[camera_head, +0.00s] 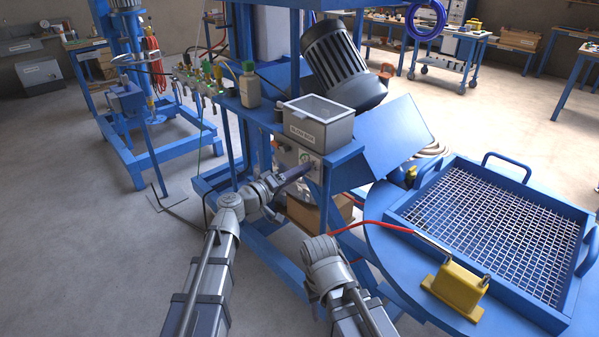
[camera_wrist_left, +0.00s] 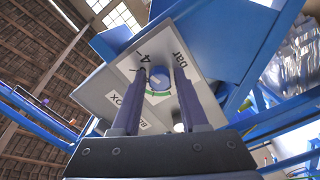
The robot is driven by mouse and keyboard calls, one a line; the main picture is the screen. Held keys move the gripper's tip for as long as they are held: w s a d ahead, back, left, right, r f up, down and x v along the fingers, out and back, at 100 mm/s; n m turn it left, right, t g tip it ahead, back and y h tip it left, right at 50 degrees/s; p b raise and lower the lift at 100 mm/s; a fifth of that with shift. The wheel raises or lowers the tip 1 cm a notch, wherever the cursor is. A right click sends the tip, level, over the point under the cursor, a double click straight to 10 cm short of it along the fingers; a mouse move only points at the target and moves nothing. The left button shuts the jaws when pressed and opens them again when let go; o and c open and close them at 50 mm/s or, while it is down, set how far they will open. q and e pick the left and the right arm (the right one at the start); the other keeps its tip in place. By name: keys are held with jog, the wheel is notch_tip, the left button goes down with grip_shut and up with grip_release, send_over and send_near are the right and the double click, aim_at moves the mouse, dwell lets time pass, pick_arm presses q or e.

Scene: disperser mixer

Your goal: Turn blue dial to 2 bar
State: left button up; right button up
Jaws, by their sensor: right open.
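The blue dial (camera_wrist_left: 159,78) sits on a light panel in the left wrist view. A "4", the word "bar" and a green arc are printed around it; the set value is not readable. My left gripper (camera_wrist_left: 161,72) points at the panel, with one finger on each side of the dial and gaps between. In the head view my left gripper (camera_head: 309,166) is at the front of the machine's panel (camera_head: 289,153), and the dial cannot be made out there. My right arm (camera_head: 323,258) stands lower and nearer; its gripper fingers do not show.
A grey labelled box (camera_head: 318,122) sits just above the panel. A row of valves and fittings (camera_head: 196,80) lies left of it. A blue round table with a mesh tray (camera_head: 512,163) and a yellow block (camera_head: 455,291) is at the right.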

pick_arm(q)
jog(key=shift+o, duration=1.2)
jog(key=shift+a, duration=0.1)
jog(key=v, duration=0.7)
jog(key=shift+s+a, duration=0.2)
jog(key=shift+s, duration=0.05)
